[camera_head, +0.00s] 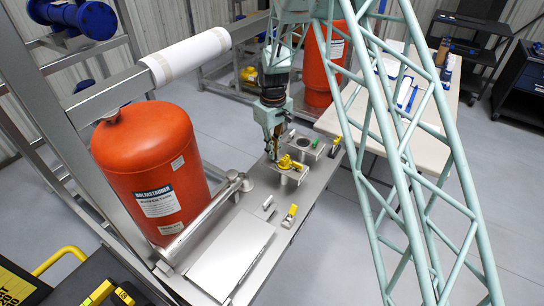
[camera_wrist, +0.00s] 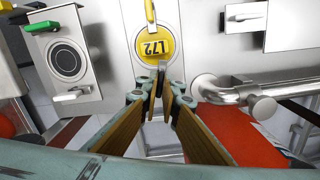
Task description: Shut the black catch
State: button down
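My gripper (camera_head: 275,148) points down over the metal bench in the head view, by a yellow disc (camera_head: 288,163) on a grey mount. In the wrist view my gripper's tan-padded fingers (camera_wrist: 158,92) converge just below the yellow disc marked L72 (camera_wrist: 153,45). A grey upright piece shows between the tips; I cannot tell whether they touch it or are fully closed. A small black piece (camera_head: 335,148), possibly the black catch, shows beyond the grey box with a round dial (camera_head: 309,145). I cannot clearly make it out in the wrist view.
The dial box (camera_wrist: 65,62) carries a green handle (camera_wrist: 41,27) and a white lever (camera_wrist: 71,95). A pipe elbow (camera_wrist: 245,95) runs close to the gripper's right. A yellow-topped fitting (camera_head: 291,212) stands on the bench. A red tank (camera_head: 150,175) stands left.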

jog(key=shift+n, duration=1.1)
jog(key=shift+b, duration=0.35)
jog(key=c, duration=2.9)
grip_release()
jog(key=shift+n, duration=0.4)
jog(key=shift+o, duration=0.2)
jog(key=shift+r, duration=0.15)
jog(key=shift+r+p, duration=1.2)
jog(key=shift+r, duration=2.15)
jog(key=shift+m, duration=0.4)
jog(key=shift+r+m+b, duration=0.15)
jog(key=shift+m, duration=0.8)
jog(key=shift+r+m+b, duration=0.1)
jog(key=shift+m+b, duration=0.05)
jog(key=shift+m, duration=0.8)
jog(key=shift+r+m, duration=0.15)
jog(key=shift+m, duration=1.05)
